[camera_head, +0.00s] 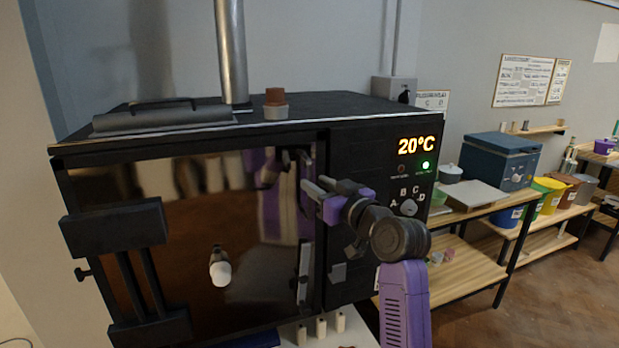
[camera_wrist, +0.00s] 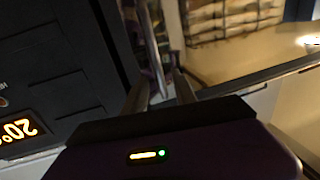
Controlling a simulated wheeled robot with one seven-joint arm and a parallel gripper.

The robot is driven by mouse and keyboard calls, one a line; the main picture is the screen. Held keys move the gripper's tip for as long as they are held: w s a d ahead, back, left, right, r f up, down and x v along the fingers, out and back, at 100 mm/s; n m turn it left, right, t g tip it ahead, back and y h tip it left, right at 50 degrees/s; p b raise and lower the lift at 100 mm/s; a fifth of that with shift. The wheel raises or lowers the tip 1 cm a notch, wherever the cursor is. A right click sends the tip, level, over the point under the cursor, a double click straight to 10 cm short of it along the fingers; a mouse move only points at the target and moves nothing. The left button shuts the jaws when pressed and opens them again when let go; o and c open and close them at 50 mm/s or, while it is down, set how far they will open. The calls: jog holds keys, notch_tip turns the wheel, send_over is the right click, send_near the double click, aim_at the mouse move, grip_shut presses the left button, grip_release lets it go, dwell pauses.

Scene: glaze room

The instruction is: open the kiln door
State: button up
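The black kiln (camera_head: 370,150) fills the left and middle of the head view. Its door (camera_head: 170,210) has a glossy, reflecting front and looks shut. A pale upright bar (camera_head: 304,272), perhaps the door handle, is near the door's right edge. My gripper (camera_head: 313,189) is in front of the upper right part of the door, above that bar, with its fingers pointing left.
The kiln panel has a lit 20°C display (camera_head: 415,145) and a dial (camera_head: 409,207). A black bracket (camera_head: 112,225) stands before the door's left side. Small pale blocks (camera_head: 321,327) stand below the door. A wooden table (camera_head: 455,268) is at right, with open floor (camera_head: 560,305) beyond.

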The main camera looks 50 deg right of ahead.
jog(key=shift+p+x, duration=0.3)
jog(key=shift+x, duration=1.65)
grip_shut()
